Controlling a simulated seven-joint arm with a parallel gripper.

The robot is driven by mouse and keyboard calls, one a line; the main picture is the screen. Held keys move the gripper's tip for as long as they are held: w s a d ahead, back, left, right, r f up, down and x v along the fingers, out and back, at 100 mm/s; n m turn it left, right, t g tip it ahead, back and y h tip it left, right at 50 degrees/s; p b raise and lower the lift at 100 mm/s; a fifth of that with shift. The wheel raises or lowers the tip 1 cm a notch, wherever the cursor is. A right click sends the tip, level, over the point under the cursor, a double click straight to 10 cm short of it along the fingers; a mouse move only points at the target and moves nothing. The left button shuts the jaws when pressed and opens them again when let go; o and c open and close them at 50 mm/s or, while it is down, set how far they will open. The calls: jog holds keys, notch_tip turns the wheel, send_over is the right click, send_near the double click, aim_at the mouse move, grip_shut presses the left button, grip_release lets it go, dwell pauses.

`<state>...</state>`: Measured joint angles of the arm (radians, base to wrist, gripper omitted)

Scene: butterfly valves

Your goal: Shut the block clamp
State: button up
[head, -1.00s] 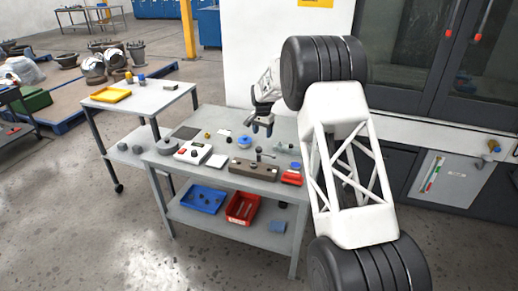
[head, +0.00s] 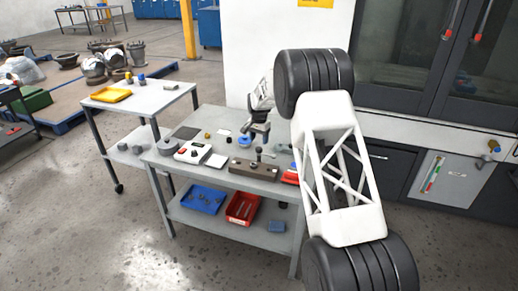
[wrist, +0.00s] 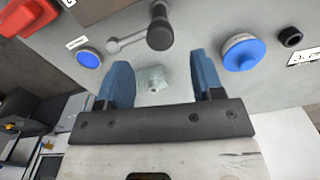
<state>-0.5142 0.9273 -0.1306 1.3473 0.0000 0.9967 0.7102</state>
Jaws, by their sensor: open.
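The block clamp is a long grey-brown block (head: 253,169) at the front edge of the bench, with a lever (head: 259,152) standing at its back. In the wrist view the block (wrist: 95,8) is cut off by the top edge. Its lever shows there as a dark hub (wrist: 160,32) with an arm ending in a grey ball (wrist: 113,46) to the left. My gripper (head: 255,133) is above the bench behind the block. In the wrist view its blue fingers (wrist: 163,82) are apart with nothing held between them. The lever is ahead of the fingertips, not between them.
A blue round knob (wrist: 242,52) lies close to the right finger, and a blue button (wrist: 88,58) lies to the left. A small clear-grey piece (wrist: 152,78) shows between the fingers, apart from them. A red part (wrist: 28,16) is at the far left. Bins (head: 243,208) stand on the lower shelf.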

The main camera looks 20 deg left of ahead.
aim_at(259, 148)
jog(key=shift+f, duration=2.8)
grip_shut()
